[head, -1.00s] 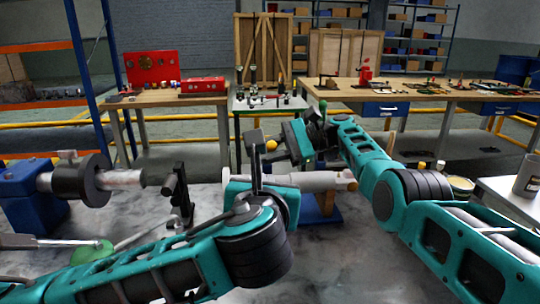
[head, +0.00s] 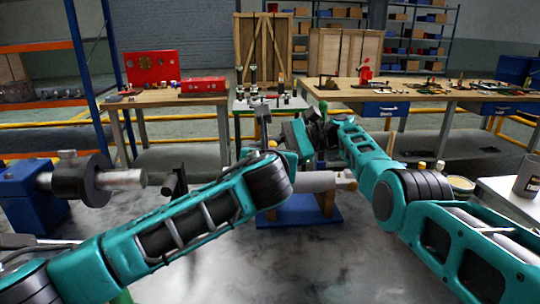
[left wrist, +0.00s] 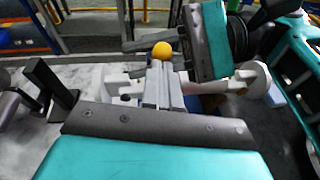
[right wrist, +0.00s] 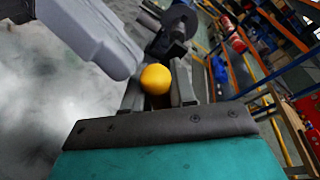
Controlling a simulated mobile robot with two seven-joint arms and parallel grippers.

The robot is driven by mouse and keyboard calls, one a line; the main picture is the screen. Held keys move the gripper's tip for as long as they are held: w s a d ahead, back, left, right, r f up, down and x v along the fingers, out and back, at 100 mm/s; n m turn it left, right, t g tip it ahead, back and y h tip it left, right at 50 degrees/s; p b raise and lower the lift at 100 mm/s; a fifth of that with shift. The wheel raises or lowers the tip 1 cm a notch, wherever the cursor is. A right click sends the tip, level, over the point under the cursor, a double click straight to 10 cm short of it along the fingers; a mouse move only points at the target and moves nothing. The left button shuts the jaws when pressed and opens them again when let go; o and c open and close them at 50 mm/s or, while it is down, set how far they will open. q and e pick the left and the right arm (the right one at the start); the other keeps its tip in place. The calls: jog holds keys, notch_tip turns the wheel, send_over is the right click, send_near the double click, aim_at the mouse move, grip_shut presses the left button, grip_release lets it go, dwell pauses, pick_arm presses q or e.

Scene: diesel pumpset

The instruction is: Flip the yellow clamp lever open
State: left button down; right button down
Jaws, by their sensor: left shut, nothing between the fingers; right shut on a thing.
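The yellow ball knob of the clamp lever (right wrist: 156,79) sits between the fingers of my right gripper (right wrist: 157,92), which is shut on it. The knob also shows in the left wrist view (left wrist: 162,50), close to the right gripper's grey fingers, and barely in the head view (head: 272,144). My left gripper (left wrist: 162,70) is shut and empty; in the left wrist view its fingertips lie just below the knob. The rest of the lever is hidden by the grippers. A grey cylinder (head: 318,181) lies horizontally behind my left forearm in the head view.
A blue stand (head: 300,214) carries the cylinder. A blue machine with a black disc (head: 82,180) and shaft stands at left. A black upright post (left wrist: 50,85) stands left of the left gripper. Both arms crowd the middle; the front grey surface is clear.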

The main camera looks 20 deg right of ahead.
dwell(0.3)
pick_arm(q)
jog(key=shift+w+r, duration=0.75)
jog(key=shift+r, duration=0.1)
pick_arm(e)
jog(key=shift+s+a+f, duration=0.1)
jog(key=shift+a+f, duration=0.05)
jog(key=shift+a, duration=0.2)
jog(key=c, duration=1.3)
grip_release()
pick_arm(q)
jog(key=shift+s+d, duration=0.1)
jog(key=shift+d, duration=0.1)
pick_arm(e)
jog(key=shift+o, duration=1.4)
jog(key=shift+s+d+f, duration=0.1)
jog(key=shift+d, duration=0.1)
jog(key=shift+d, duration=0.1)
